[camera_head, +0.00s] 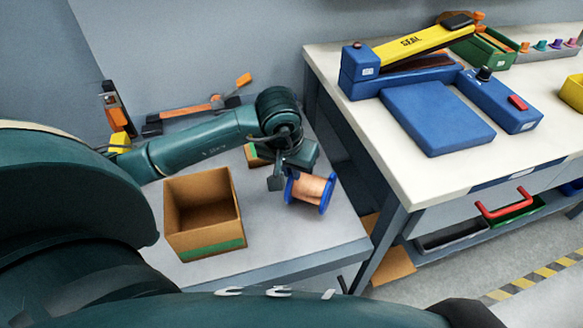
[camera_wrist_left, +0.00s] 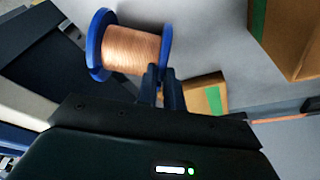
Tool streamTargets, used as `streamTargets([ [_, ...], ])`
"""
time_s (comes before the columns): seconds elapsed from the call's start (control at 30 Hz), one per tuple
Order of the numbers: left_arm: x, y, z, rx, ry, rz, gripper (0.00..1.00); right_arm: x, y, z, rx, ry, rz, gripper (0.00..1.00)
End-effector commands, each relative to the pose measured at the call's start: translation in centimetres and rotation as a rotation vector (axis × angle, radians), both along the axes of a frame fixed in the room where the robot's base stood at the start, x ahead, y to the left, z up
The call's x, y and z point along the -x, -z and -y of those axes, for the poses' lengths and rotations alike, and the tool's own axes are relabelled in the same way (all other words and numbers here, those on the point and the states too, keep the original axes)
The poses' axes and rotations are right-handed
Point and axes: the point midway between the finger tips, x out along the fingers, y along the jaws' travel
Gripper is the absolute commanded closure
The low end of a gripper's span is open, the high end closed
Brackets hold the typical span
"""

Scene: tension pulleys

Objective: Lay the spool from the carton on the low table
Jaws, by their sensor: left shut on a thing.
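A spool (camera_head: 311,188) with blue flanges and copper-coloured wire is in my left gripper (camera_head: 284,180), its axle roughly level. The gripper is shut on the spool's near-left flange side. In the left wrist view the spool (camera_wrist_left: 131,50) sits at the fingertips (camera_wrist_left: 160,78). The open carton (camera_head: 205,247) with a green stripe stands to the left on the low table (camera_head: 285,235); its visible inside looks empty. The spool is over the right part of this table; I cannot tell whether it touches the top. My right gripper is not in view.
Another carton (camera_head: 256,156) stands behind my left wrist. An orange and dark tool (camera_head: 195,110) lies at the table's back. A taller white workbench (camera_head: 440,175) with a blue and yellow sealer (camera_head: 425,90) rises to the right. The low table's front right is clear.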

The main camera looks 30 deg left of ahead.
Motion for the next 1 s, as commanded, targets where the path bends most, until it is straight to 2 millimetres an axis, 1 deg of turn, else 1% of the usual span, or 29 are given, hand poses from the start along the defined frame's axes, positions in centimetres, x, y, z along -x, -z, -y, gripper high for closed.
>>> streamTargets([
  [0.07,-0.1,-0.2,0.0,0.001,-0.001,0.005,1.00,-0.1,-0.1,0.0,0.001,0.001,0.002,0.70],
  [0.2,-0.1,0.3,0.0,0.000,-0.001,0.005,1.00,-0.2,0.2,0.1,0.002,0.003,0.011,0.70],
  [0.23,0.0,0.3,0.0,-0.001,0.000,0.000,0.90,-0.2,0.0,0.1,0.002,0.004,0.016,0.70],
  [0.4,0.0,0.2,0.0,-0.001,0.000,-0.001,0.76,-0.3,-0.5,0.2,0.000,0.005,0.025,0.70],
  [0.5,0.0,0.2,0.0,0.000,0.000,-0.001,0.69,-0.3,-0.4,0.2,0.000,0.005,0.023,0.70],
  [0.7,0.0,0.2,0.0,0.000,0.000,-0.001,0.69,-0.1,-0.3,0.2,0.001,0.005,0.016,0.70],
  [0.8,0.0,-0.2,0.0,0.000,0.000,-0.001,0.69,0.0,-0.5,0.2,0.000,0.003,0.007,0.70],
  [0.83,0.0,-0.5,0.0,0.000,0.000,0.001,0.69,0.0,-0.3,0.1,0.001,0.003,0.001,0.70],
  [0.97,0.5,-2.5,0.0,-0.002,0.002,0.005,0.69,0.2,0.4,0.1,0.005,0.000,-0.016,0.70],
  [1.0,0.7,-3.4,0.0,-0.003,0.001,0.006,0.69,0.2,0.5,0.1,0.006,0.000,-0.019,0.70],
])
